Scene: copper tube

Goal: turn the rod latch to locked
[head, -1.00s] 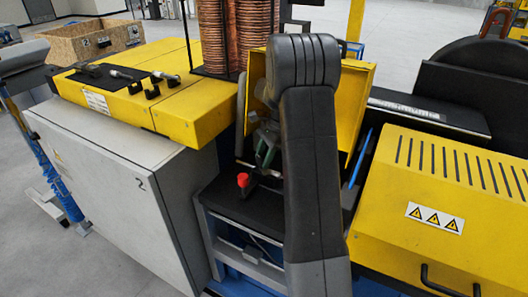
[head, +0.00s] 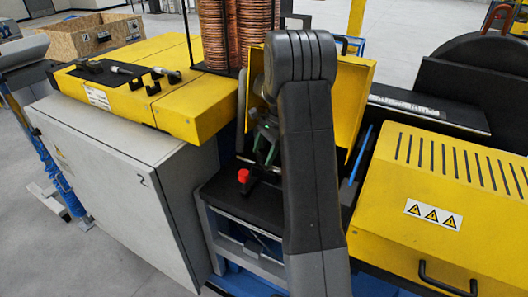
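A red knob (head: 243,175) stands on a dark fitting on the black shelf left of my arm; I cannot tell whether this is the rod latch. No other part is clearly a rod latch, and my black arm hides much of the middle. My gripper (head: 264,148) shows only in part, as small grey-green pieces behind the arm's left edge, in front of the open yellow housing (head: 352,105). It is above and to the right of the red knob, apart from it in the picture. Its fingertips are too small and hidden to tell whether they are open or shut.
A yellow-topped grey cabinet (head: 115,165) stands at left, with black handles on top. Copper coils (head: 212,35) rise behind. A yellow slotted cover (head: 440,190) fills the right, and a blue bar (head: 361,152) stands beside it. Grey floor is clear at lower left.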

